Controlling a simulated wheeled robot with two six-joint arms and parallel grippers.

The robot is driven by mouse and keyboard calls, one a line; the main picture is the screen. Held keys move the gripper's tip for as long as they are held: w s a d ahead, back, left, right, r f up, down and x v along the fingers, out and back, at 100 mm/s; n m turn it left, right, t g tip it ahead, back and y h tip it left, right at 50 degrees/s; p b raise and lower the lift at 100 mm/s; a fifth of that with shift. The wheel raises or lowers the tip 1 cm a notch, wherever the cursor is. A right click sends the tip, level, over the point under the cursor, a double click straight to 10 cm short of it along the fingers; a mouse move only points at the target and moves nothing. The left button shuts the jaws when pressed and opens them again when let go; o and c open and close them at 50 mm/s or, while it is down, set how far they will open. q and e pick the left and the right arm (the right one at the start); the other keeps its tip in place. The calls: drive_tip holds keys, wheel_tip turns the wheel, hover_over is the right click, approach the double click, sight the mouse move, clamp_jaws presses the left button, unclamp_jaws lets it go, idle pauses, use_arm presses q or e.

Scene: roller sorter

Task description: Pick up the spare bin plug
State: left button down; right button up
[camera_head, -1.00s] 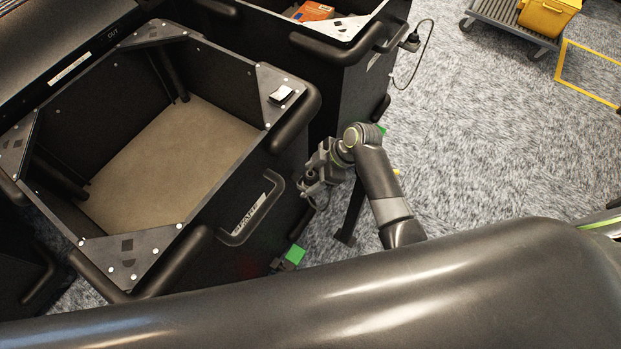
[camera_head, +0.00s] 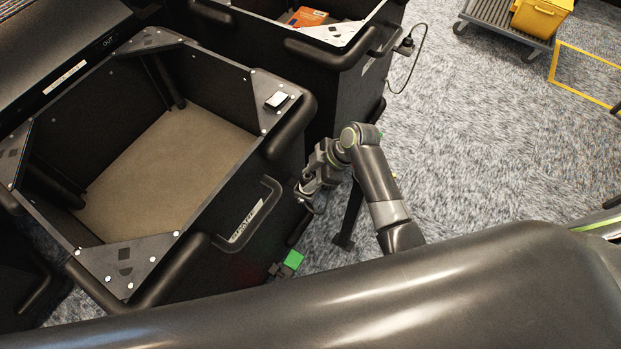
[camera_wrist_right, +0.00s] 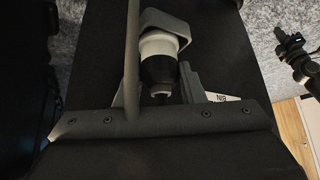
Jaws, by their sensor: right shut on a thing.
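The spare bin (camera_head: 216,240) is a large black open bin at left in the head view, with a pale label beside its handle. My right gripper (camera_head: 303,196) is close beside the bin's right side. In the right wrist view, my right gripper (camera_wrist_right: 158,88) is shut on the plug (camera_wrist_right: 158,62), a white and black cylinder with a grey cap, between its two fingers. A thin grey rod or cord runs upward beside it. In the head view the plug is too small and dark to tell apart. My left gripper is not in view.
A second black bin (camera_head: 345,85) with an orange box (camera_head: 308,17) stands behind; a cord hangs from its corner. A green block (camera_head: 292,261) is low by the spare bin. A yellow container (camera_head: 540,18) on a cart stands far right.

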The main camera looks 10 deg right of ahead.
drive_tip(key=shift+v, duration=0.95)
drive_tip(key=s+d+b, duration=0.3)
drive_tip(key=d, duration=1.3)
drive_tip(key=shift+s+d+r, duration=0.15)
drive_tip(key=shift+s+d, duration=0.05)
drive_tip(key=shift+d, duration=0.1)
drive_tip(key=shift+w+a+r, duration=0.15)
drive_tip(key=shift+a+r, duration=0.15)
drive_tip(key=shift+a, duration=0.2)
drive_tip(key=shift+w, duration=0.1)
drive_tip(key=shift+w+d+b, duration=0.1)
drive_tip(key=shift+w+b, duration=0.55)
drive_tip(key=shift+w, duration=1.45)
drive_tip(key=shift+f, duration=0.2)
